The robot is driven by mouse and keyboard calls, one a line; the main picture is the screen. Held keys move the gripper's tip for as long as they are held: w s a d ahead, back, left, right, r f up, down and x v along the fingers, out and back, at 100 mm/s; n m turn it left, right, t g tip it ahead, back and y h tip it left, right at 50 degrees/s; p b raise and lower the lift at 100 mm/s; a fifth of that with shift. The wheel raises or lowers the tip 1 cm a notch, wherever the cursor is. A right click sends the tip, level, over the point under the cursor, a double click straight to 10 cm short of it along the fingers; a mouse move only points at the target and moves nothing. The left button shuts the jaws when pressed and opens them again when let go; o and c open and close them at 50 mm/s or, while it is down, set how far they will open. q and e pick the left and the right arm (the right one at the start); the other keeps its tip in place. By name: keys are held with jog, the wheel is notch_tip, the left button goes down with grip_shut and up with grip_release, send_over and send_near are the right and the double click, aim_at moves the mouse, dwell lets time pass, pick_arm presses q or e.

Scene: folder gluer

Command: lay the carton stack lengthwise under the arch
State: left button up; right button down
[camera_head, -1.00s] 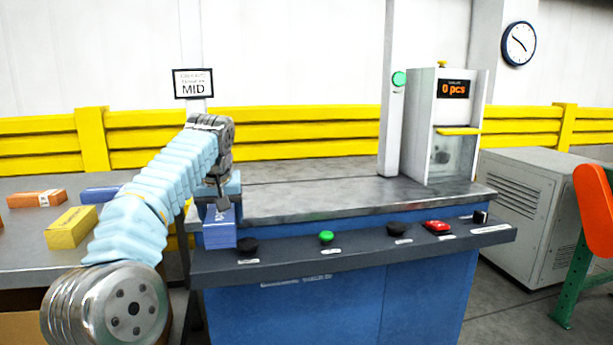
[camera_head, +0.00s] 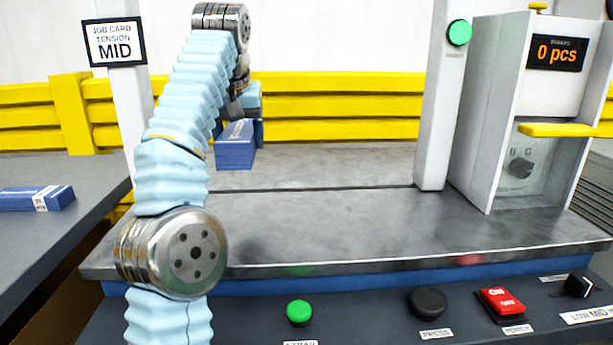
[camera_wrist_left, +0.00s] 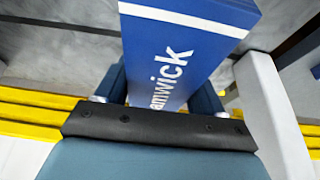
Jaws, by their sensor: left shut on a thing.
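My left gripper (camera_head: 240,108) is shut on the blue carton stack (camera_head: 235,152), held above the back left of the grey machine bed (camera_head: 330,225). In the left wrist view the blue carton stack (camera_wrist_left: 185,45) with white lettering sits between the finger pads. In the head view its long side points roughly toward the camera. The arch is seen as a white post (camera_head: 440,100) and a white cabinet (camera_head: 485,100) with a "0 pcs" display, right of the stack and apart from it. My right gripper is not in view.
The front panel carries a green button (camera_head: 299,312), a black button (camera_head: 427,301) and a red switch (camera_head: 502,303). Another blue stack (camera_head: 37,198) lies on the left table. A job card (camera_head: 114,42) reads MID. The middle of the bed is clear.

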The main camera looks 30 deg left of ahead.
pick_arm(q)
jog(key=w+d+f+p, duration=0.2)
jog(key=w+f, duration=0.1)
jog(key=w, duration=0.5)
send_near(293, 187)
jog(key=shift+w+a+f, duration=0.2)
jog(key=shift+a+f, duration=0.05)
jog(key=shift+a, duration=0.15)
jog(key=shift+w+a+f, duration=0.15)
jog(key=shift+a+f, duration=0.05)
jog(key=shift+a, duration=0.2)
jog(key=shift+w+f, duration=0.15)
jog(key=shift+f, duration=0.1)
jog(key=shift+w+d+f, duration=0.1)
jog(key=shift+w+f, duration=0.1)
jog(key=shift+f, duration=0.8)
jog(key=shift+w+d+f, duration=0.1)
jog(key=shift+w+f, duration=0.1)
jog(key=shift+f, duration=0.8)
jog(key=o, duration=1.2)
jog(key=shift+f, duration=0.1)
jog(key=shift+o, duration=0.2)
